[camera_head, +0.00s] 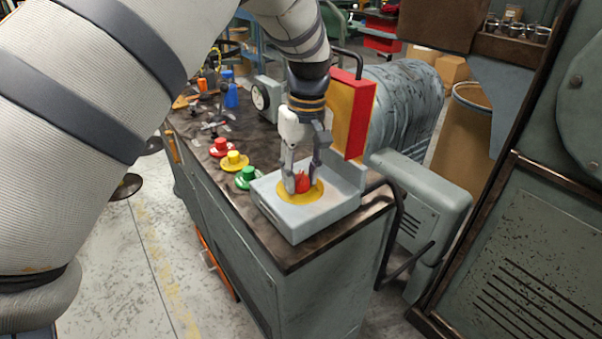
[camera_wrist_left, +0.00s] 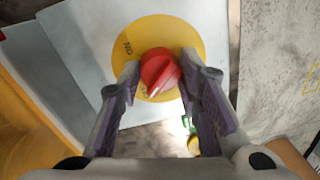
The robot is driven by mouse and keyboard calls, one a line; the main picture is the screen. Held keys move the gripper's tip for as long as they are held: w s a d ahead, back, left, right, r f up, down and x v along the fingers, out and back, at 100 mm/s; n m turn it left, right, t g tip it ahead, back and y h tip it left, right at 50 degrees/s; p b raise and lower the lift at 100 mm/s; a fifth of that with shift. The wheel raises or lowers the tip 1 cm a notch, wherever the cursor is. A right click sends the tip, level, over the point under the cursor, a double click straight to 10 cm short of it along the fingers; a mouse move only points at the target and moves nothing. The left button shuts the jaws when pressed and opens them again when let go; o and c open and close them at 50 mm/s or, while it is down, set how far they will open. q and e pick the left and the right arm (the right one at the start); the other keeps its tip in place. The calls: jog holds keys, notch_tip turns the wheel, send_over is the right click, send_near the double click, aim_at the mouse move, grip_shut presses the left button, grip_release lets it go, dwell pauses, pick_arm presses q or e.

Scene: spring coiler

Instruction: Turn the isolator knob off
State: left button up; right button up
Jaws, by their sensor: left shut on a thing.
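The isolator knob (camera_head: 303,182) is red and sits on a round yellow plate (camera_head: 286,196) on top of a grey box (camera_head: 304,221) at the near end of the bench. In the left wrist view the red knob (camera_wrist_left: 160,72) shows a pale pointer line, with "ON" lettering at the upper left of the yellow plate (camera_wrist_left: 150,29). My left gripper (camera_head: 303,186) comes down from above and is shut on the knob, one finger on each side. In the left wrist view its fingers (camera_wrist_left: 160,85) flank the knob. My right gripper is not in view.
Red (camera_head: 220,147), yellow (camera_head: 234,160) and green (camera_head: 247,177) buttons stand on the bench (camera_head: 192,140) left of the box. A red and yellow box (camera_head: 353,112) stands close behind the gripper. A dark cabinet (camera_head: 530,230) is at the right.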

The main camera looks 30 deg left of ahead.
pick_arm(q)
jog(key=shift+f+n, duration=0.1)
jog(key=shift+n, duration=0.2)
dwell(0.4)
jog(key=o, duration=1.1)
jog(key=shift+o, duration=0.2)
